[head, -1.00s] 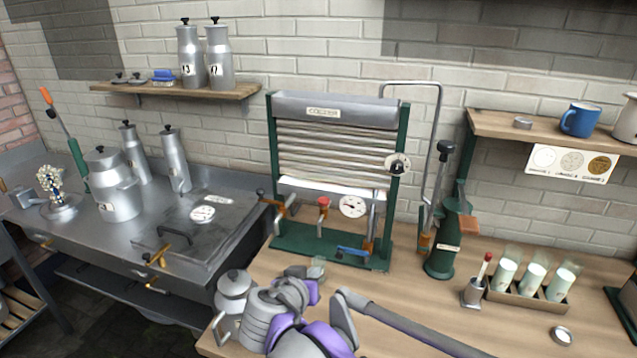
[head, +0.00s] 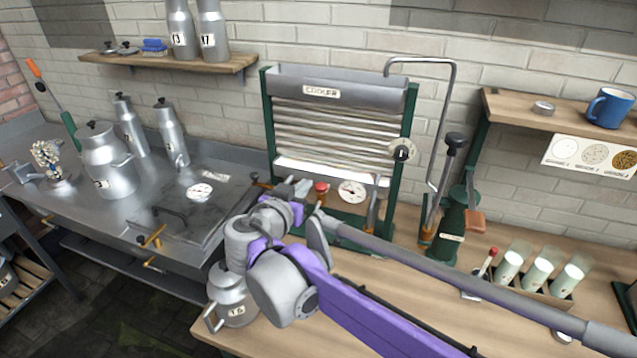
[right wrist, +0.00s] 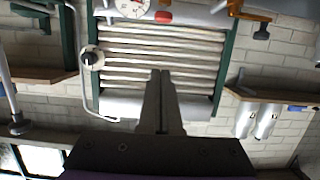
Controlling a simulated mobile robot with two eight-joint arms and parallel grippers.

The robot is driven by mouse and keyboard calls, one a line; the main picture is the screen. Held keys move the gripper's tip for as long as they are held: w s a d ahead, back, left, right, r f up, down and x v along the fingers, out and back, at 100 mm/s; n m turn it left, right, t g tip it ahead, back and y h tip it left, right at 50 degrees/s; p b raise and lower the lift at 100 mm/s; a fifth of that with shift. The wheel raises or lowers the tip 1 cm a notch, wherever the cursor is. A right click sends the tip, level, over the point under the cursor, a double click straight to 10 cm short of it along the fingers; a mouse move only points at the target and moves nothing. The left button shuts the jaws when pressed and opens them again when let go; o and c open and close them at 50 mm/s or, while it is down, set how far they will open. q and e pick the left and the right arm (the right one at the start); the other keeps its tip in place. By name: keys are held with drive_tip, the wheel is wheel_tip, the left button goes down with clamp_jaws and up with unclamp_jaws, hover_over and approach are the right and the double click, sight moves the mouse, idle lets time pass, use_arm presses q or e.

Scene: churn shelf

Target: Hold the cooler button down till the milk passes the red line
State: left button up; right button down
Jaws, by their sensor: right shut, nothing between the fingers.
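The cooler (head: 340,120) is a green-framed unit with a steel trough and horizontal tubes against the wall. Its red button (head: 321,187) stands low at the front, left of a round white dial (head: 352,191). In the upside-down right wrist view the red button (right wrist: 164,17) also shows, beside the dial. My right gripper (head: 301,187) is shut and empty, just left of the button in the head view; whether it touches I cannot tell. In the right wrist view its fingertips (right wrist: 161,73) appear apart from the button. I cannot make out milk or a red line. My left gripper is out of view.
A lidded can (head: 238,303) stands at the bench's front left, partly behind my right arm. A green hand pump (head: 459,215) and a holder of tall glasses (head: 540,275) stand right. A knob (head: 402,151) sits on the cooler's right post. A steel counter (head: 110,225) lies left.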

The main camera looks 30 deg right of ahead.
hover_over(321, 187)
wheel_tip(321, 187, down, 3)
drive_tip(key=shift+s+a+f, duration=0.2)
drive_tip(key=shift+a+f, duration=0.15)
drive_tip(key=shift+f, duration=0.3)
drive_tip(key=shift+s+a+f, duration=0.2)
drive_tip(key=shift+a+f, duration=0.1)
drive_tip(key=shift+f, duration=0.3)
drive_tip(key=shift+s+f, duration=0.15)
drive_tip(key=shift+f, duration=0.25)
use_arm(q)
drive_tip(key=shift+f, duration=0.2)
use_arm(e)
drive_tip(key=shift+f, duration=0.1)
